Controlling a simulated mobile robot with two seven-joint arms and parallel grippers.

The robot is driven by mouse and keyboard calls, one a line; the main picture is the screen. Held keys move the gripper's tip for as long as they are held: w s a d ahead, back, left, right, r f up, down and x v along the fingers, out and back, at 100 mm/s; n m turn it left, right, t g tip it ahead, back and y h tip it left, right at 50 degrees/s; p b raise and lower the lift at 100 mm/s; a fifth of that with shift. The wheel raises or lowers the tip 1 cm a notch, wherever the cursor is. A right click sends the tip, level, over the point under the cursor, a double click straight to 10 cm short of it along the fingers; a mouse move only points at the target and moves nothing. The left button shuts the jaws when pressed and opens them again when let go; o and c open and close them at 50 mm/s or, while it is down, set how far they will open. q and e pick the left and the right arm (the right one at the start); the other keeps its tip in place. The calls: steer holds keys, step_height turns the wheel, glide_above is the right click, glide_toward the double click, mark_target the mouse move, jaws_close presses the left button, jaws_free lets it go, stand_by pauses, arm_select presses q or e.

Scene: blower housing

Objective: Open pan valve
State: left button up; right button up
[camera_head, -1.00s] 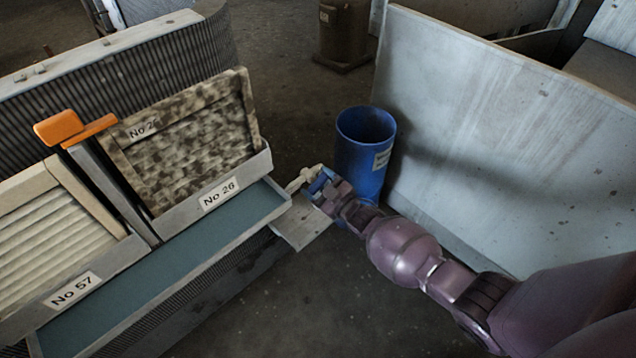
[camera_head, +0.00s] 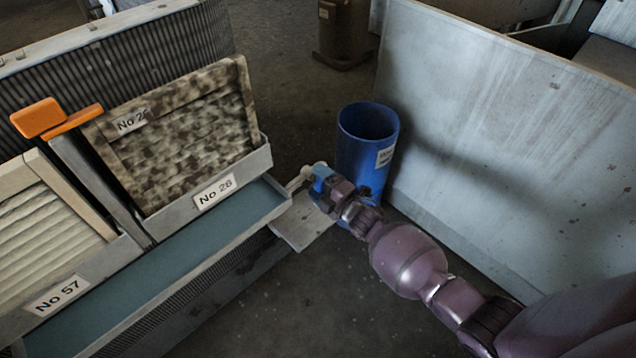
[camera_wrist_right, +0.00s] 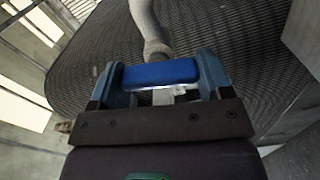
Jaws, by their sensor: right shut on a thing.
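The pan valve has a blue handle (camera_wrist_right: 160,74) on a pale grey pipe (camera_wrist_right: 146,22) in the right wrist view. In the head view the blue handle (camera_head: 321,171) is small, beside the right end of the long blue-green drain pan (camera_head: 150,285). My right gripper (camera_head: 326,184) is shut on the blue handle; its fingers (camera_wrist_right: 160,85) stand on both sides of it in the wrist view. The valve body is mostly hidden behind the gripper. My left gripper is not in view.
A blue barrel (camera_head: 362,150) stands just behind my right gripper. A large pale panel (camera_head: 500,130) is to the right. Filter frames labelled No 26 (camera_head: 185,140) and No 57 (camera_head: 45,225) stand above the pan. An orange handle (camera_head: 40,117) is at left.

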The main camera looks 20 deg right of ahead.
arm_select(q)
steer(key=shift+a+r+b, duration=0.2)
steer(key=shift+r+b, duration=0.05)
steer(key=shift+b, duration=0.05)
arm_select(e)
steer(key=shift+f+n, duration=0.1)
steer(key=shift+n, duration=1)
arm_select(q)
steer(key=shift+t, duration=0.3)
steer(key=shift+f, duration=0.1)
arm_select(e)
steer(key=o, duration=0.9)
steer(key=shift+s+d, duration=0.15)
steer(key=shift+s, duration=0.3)
arm_select(q)
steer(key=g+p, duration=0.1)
steer(key=p, duration=0.1)
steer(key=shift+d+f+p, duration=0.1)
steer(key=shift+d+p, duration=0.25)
arm_select(e)
steer(key=v, duration=1)
